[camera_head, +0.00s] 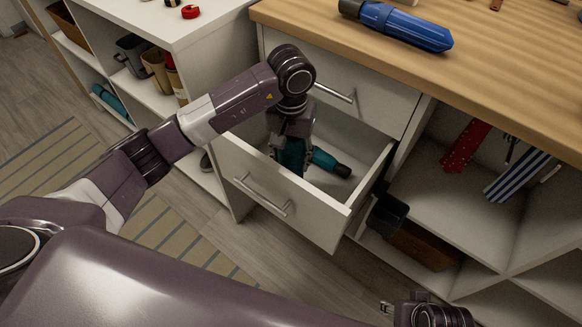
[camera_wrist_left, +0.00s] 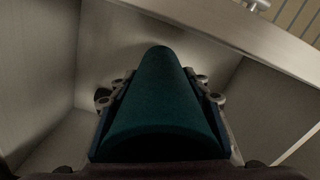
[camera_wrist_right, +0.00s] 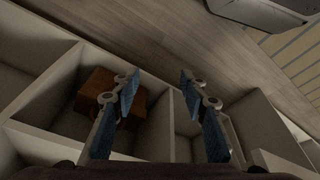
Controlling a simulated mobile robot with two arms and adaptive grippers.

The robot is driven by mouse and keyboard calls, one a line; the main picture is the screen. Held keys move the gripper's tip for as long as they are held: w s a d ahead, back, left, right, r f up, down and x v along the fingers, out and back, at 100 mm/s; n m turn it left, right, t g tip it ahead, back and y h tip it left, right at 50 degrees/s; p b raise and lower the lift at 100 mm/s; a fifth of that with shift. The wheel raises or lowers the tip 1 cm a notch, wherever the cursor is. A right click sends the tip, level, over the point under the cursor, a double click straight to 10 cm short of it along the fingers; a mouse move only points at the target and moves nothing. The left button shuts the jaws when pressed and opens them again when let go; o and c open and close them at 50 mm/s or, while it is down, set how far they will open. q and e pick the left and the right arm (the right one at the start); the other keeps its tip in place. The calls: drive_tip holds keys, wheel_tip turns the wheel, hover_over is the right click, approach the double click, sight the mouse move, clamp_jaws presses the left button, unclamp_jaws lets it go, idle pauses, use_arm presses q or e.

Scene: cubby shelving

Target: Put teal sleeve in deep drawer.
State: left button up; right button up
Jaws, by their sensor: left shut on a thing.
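The deep drawer (camera_head: 268,196) is pulled out below a closed upper drawer (camera_head: 375,92). My left gripper (camera_head: 291,150) is down inside it, shut on the teal sleeve (camera_head: 291,158). In the left wrist view the sleeve (camera_wrist_left: 160,105) is a dark teal tube between the fingers, with pale drawer walls around it. A teal piece with a dark end (camera_head: 330,163) lies in the drawer just right of the gripper; I cannot tell whether it joins the held sleeve. My right gripper (camera_wrist_right: 160,80) is open and empty near the lower cubbies.
A blue object with a dark end (camera_head: 405,27) lies on the wooden top. Right cubbies hold a red dotted tie (camera_head: 466,146), a striped tie (camera_head: 516,174) and a brown box (camera_head: 424,245). Left shelves hold cups (camera_head: 155,68) and a teal roll (camera_head: 110,102). A striped rug (camera_head: 50,165) covers the floor.

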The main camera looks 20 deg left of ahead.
sight(291, 168)
use_arm(q)
wheel_tip(291, 168, down, 4)
drive_tip(key=shift+r, duration=0.1)
use_arm(e)
drive_tip(key=shift+r, duration=0.95)
use_arm(q)
drive_tip(key=shift+b, duration=0.3)
use_arm(e)
drive_tip(key=shift+r, duration=0.2)
use_arm(q)
drive_tip(key=shift+f, duration=0.2)
drive_tip(key=o, duration=1.1)
use_arm(e)
drive_tip(key=shift+s+d+r, duration=0.1)
drive_tip(key=shift+s+r, duration=0.05)
drive_tip(key=shift+r, duration=0.2)
use_arm(q)
drive_tip(key=shift+r, duration=0.1)
wheel_tip(291, 168, up, 12)
drive_tip(key=p, duration=0.1)
drive_tip(key=shift+p, duration=0.3)
use_arm(e)
wheel_tip(291, 168, down, 6)
drive_tip(key=shift+f, duration=0.1)
